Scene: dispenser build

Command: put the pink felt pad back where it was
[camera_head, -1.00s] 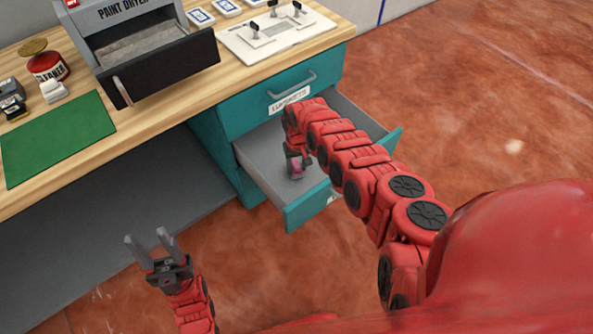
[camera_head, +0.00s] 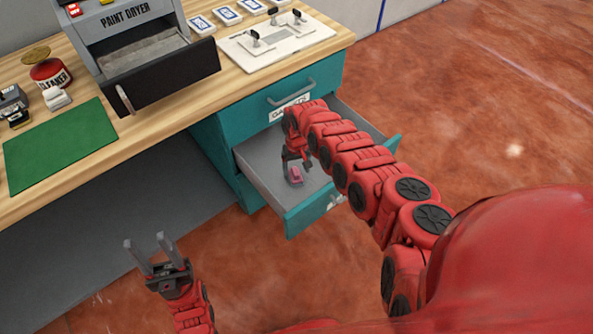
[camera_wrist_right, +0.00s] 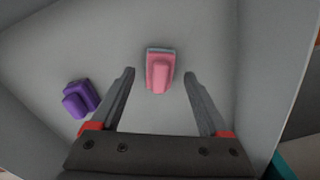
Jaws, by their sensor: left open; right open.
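The pink felt pad (camera_head: 296,175) lies on the floor of the open lower drawer (camera_head: 262,172). In the right wrist view the pink pad (camera_wrist_right: 160,72) shows a grey-blue edge and sits just beyond the fingertips, between their lines. My right gripper (camera_head: 294,166) is inside the drawer, above the pad; in the wrist view its fingers (camera_wrist_right: 160,75) are spread and empty. My left gripper (camera_head: 150,244) is open and empty, in front of the bench and left of the drawer.
A purple block (camera_wrist_right: 80,98) lies in the drawer left of the pink pad. The drawer walls are close around my right gripper. The bench top holds a paint dryer (camera_head: 150,70) with its tray out, a green mat (camera_head: 60,145), a red cleaner tin (camera_head: 50,75) and a white switch panel (camera_head: 280,40).

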